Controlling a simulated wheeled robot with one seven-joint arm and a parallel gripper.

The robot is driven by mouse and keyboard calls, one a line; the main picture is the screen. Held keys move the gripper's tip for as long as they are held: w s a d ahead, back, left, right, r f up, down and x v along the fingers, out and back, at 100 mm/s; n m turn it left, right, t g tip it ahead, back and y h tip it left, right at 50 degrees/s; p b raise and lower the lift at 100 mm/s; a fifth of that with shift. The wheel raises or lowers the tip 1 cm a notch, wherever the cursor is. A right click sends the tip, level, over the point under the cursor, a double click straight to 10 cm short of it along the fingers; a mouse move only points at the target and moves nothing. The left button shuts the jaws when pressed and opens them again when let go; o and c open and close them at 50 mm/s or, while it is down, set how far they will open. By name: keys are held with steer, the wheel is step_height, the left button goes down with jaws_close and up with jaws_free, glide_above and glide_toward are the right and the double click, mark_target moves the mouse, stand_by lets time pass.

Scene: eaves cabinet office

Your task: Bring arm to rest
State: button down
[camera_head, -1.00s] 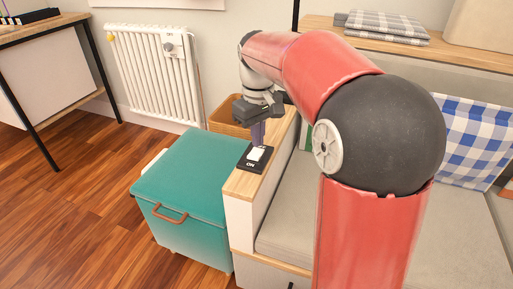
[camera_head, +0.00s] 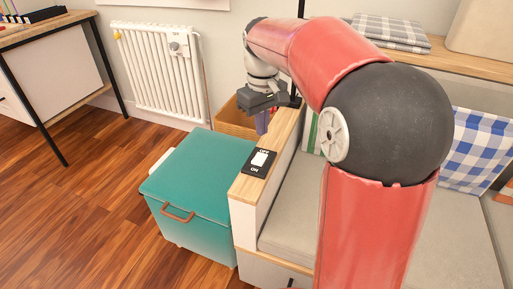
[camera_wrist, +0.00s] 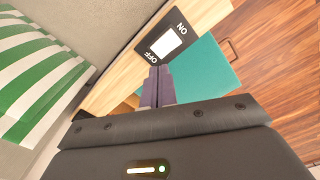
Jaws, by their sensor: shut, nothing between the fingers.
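My gripper (camera_head: 262,122) hangs at the end of my red arm, pointing down just above and beyond the switch, apart from it. Its purple fingers are shut together with nothing between them; they also show in the wrist view (camera_wrist: 157,88). The black switch plate (camera_head: 250,167), marked OFF and ON, lies on the narrow wooden top (camera_head: 277,139) of the bench's side panel. Its white rocker also shows in the wrist view (camera_wrist: 164,44). Which way the rocker is tipped I cannot tell.
A teal chest (camera_head: 192,182) with a brown handle stands left of the bench. A grey bench cushion (camera_head: 292,215) lies to the right. Behind are a white radiator (camera_head: 155,75) and a wooden box (camera_head: 232,122). A green-striped cushion (camera_wrist: 32,75) is close by in the wrist view.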

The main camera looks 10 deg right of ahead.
steer(key=shift+s, duration=0.1)
steer(key=s+f+m+t, duration=0.3)
steer(key=s+m+t, duration=0.1)
steer(key=s, duration=1.8)
steer(key=shift+m+t, duration=0.4)
steer(key=shift+t, duration=0.4)
